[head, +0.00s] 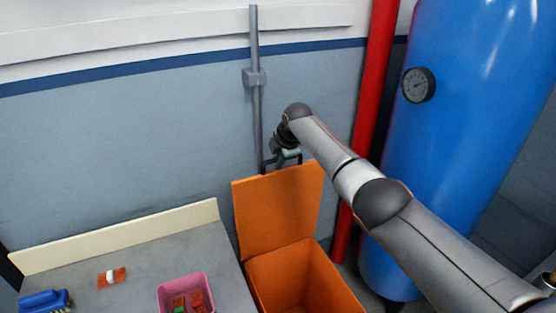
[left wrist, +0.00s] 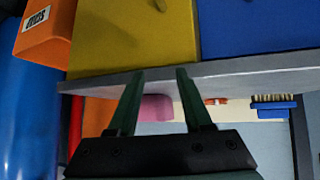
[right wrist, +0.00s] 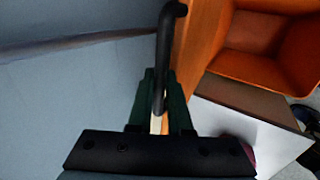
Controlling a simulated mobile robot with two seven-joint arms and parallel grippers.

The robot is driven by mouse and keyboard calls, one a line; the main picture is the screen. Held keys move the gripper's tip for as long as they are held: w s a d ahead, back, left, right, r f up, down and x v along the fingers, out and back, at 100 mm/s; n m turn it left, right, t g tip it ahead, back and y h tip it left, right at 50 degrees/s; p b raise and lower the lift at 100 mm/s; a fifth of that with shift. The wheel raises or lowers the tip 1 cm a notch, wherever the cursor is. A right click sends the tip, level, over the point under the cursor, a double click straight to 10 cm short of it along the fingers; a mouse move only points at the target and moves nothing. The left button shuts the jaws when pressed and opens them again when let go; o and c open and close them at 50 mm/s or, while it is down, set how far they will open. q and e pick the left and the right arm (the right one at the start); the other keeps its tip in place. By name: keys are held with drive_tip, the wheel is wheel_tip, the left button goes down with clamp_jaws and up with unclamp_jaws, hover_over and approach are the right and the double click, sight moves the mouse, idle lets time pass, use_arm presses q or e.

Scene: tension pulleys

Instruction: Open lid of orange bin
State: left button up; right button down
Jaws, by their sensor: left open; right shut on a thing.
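The orange bin (head: 300,276) stands on the floor to the right of the table in the head view, and its inside shows. Its orange lid (head: 278,208) stands up steeply at the back, near the wall. My right gripper (head: 285,150) is at the lid's top edge. In the right wrist view my right gripper (right wrist: 158,85) is shut on the black lid handle (right wrist: 165,45), with the open bin (right wrist: 262,45) beyond. My left gripper (left wrist: 155,78) is open and empty in the left wrist view, and out of the head view.
The grey table (head: 135,280) holds a pink box (head: 187,290), a blue brush (head: 45,301) and a small orange-and-white item (head: 111,278). A grey wall pipe (head: 257,110) rises behind the lid. A red pipe (head: 372,90) and blue tank (head: 455,130) stand to the right.

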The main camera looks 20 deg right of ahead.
drive_tip(key=c, duration=0.8)
unclamp_jaws()
drive_tip(key=shift+c, duration=0.2)
drive_tip(key=shift+s, duration=0.1)
drive_tip(key=v, duration=1.2)
drive_tip(key=shift+r, duration=0.35)
drive_tip(key=shift+d, duration=0.1)
